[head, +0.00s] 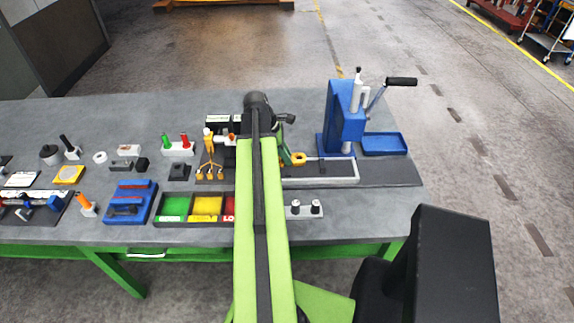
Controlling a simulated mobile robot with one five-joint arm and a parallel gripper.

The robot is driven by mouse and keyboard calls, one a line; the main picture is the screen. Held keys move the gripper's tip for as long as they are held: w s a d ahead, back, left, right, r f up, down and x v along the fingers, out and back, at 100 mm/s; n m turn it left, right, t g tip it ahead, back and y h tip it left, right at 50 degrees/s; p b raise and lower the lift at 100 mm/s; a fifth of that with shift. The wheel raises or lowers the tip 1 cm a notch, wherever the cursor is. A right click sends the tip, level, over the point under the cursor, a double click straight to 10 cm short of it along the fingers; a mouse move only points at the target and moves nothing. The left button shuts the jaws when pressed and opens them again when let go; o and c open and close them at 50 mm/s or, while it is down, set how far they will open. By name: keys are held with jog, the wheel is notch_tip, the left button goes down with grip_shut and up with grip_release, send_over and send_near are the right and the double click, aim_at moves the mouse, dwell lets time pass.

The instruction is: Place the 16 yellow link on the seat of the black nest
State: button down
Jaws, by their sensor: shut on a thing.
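My gripper (287,155) is small in the head view, at the far end of my green arm and partly hidden behind it. It is shut on a yellow link (298,159), which shows just right of the arm, over the left part of the pale-edged tray in front of the blue press. Any number on the link is too small to read. A small black block with a notched top (179,172) stands left of the arm and may be the black nest; I cannot tell for sure. The gripper is well to the right of this block.
A blue lever press (344,120) stands at the back right, with a blue tray (384,144) beside it. A bin with green, yellow and red compartments (175,207) lies left of my arm. Two pegs on a plate (304,209) stand right of it. The bench's front right is clear.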

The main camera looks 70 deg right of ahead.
jog(key=shift+s+f+b, duration=0.1)
jog(key=shift+f+b, duration=0.9)
jog(key=shift+f, duration=0.6)
jog(key=shift+a+f+b, duration=0.25)
jog(key=shift+b, duration=0.1)
jog(key=c, duration=1.2)
grip_release()
jog(key=shift+a, duration=0.1)
jog(key=shift+r+p, duration=0.3)
jog(key=shift+p, duration=0.05)
jog(key=p+v, duration=1.2)
jog(key=shift+d+r, duration=0.35)
jog(key=shift+r, duration=0.05)
jog(key=shift+f, duration=0.1)
